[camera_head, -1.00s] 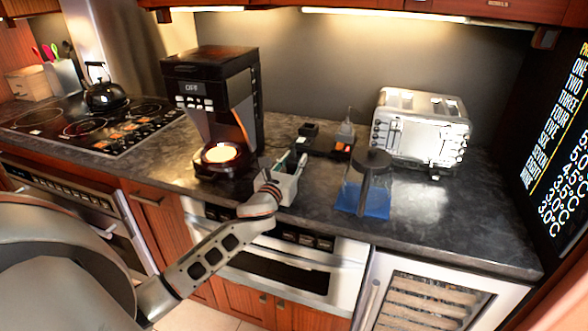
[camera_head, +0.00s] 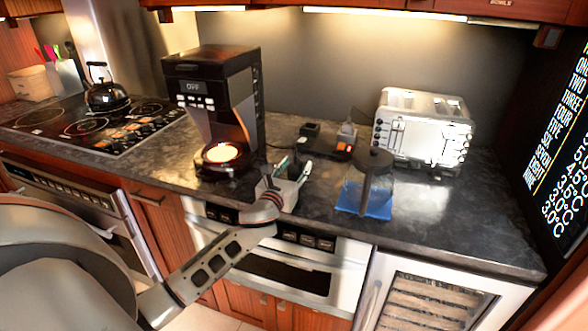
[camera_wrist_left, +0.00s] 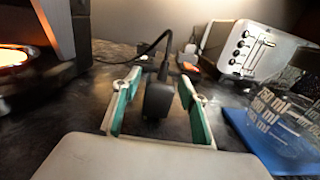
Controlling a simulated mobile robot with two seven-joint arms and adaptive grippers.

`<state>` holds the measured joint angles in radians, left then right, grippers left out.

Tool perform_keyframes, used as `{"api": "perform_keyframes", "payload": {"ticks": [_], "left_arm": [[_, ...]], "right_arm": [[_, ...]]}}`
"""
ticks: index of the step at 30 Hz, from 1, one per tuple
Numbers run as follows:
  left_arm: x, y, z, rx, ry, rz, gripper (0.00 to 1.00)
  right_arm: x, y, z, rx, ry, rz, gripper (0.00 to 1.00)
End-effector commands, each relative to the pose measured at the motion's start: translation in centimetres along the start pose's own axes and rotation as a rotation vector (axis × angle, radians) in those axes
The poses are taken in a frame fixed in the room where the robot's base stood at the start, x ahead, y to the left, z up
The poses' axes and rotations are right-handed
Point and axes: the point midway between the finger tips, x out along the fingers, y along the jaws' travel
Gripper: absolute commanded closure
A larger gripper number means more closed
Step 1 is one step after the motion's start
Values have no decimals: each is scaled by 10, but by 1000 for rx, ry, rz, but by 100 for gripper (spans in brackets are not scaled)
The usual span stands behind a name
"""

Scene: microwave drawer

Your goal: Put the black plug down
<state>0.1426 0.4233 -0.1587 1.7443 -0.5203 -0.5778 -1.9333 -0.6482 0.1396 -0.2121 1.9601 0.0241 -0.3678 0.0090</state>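The black plug (camera_wrist_left: 158,97) shows in the left wrist view with its cable rising behind it. It sits between the two green-padded fingers of my left gripper (camera_wrist_left: 158,105), with a visible gap on each side. The gripper is open around the plug. In the head view my left gripper (camera_head: 293,170) is low over the counter's front part, right of the coffee maker; the plug is not clearly visible there. Whether the plug's lower end touches the counter (camera_head: 330,205) is hidden by the gripper body. My right gripper is in neither view.
The coffee maker (camera_head: 215,105) stands left of the gripper. A glass jug (camera_head: 368,185) on a blue mat (camera_head: 378,210) stands to the right, with a toaster (camera_head: 422,125) behind. A small dark device with an orange switch (camera_head: 343,148) lies farther back. Counter at far right is clear.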

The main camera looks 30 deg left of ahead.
Motion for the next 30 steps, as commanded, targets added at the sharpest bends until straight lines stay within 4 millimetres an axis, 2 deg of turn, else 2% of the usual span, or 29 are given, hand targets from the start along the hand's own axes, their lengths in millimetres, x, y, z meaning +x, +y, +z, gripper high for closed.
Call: {"api": "perform_keyframes", "payload": {"ticks": [2,5,15,21,30], "left_arm": [[0,0,5,-1,-1,0,57],[-11,0,2,1,1,-1,57],[-78,0,2,0,1,-1,57],[-108,0,2,0,0,0,57],[-120,0,4,0,-2,0,57]], "right_arm": [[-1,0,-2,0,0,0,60],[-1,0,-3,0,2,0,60],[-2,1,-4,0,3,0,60],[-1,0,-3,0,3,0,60],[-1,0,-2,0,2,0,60]]}}
